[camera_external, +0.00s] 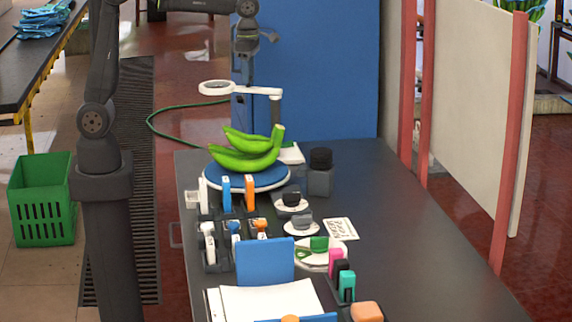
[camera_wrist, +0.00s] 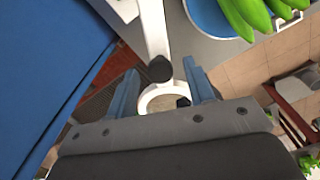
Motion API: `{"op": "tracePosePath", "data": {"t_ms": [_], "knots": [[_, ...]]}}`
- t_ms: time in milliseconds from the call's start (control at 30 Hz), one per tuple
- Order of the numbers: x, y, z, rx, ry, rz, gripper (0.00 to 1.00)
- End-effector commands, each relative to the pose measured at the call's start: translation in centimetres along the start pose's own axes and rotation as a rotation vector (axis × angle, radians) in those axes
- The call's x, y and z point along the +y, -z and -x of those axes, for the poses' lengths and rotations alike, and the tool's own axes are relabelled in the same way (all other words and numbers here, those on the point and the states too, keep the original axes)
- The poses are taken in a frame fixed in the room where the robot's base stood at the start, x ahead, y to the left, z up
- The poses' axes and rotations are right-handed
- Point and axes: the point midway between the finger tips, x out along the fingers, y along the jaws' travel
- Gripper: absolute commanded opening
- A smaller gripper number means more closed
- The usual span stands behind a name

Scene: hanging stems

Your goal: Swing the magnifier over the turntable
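The magnifier is a white ring lens (camera_external: 215,88) on a white arm (camera_external: 256,90), carried by a grey post (camera_external: 276,108) behind the turntable. The ring points left, off to the side of the turntable. The blue turntable (camera_external: 222,181) bears a bunch of green bananas (camera_external: 245,155). My gripper (camera_external: 248,80) points down near the magnifier arm. In the wrist view my gripper (camera_wrist: 160,70) is open, its blue fingers apart. The white ring (camera_wrist: 147,101) and a black knob (camera_wrist: 160,68) show between them; I cannot tell whether they touch. The turntable (camera_wrist: 207,18) shows at the upper right.
A blue panel (camera_external: 325,70) stands behind. The table's right side is clear.

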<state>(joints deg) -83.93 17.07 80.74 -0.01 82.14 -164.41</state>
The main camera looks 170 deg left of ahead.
Motion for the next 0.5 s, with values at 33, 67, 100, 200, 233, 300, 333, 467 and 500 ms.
{"op": "tracePosePath", "data": {"t_ms": [33, 67, 100, 200, 233, 300, 333, 467, 500], "knots": [[0.0, 0.0, 0.0, 0.0, 0.0, 0.0, 0.48], [0.0, 0.0, 0.0, 0.0, 0.0, 0.0, 0.48], [0.0, 0.0, 0.0, 0.0, 0.0, 0.0, 0.48], [0.0, 0.0, 0.4, -0.001, 0.0, 0.0, 0.48], [0.0, 0.0, 0.7, -0.001, 0.0, 0.0, 0.48], [0.0, -0.1, 1.7, -0.003, -0.001, 0.0, 0.48], [0.0, -0.1, 2.2, -0.003, -0.001, 0.0, 0.48], [0.0, -0.1, 5.1, -0.004, -0.001, 0.0, 0.48], [0.0, -0.1, 6.1, -0.005, -0.001, 0.0, 0.48]]}}
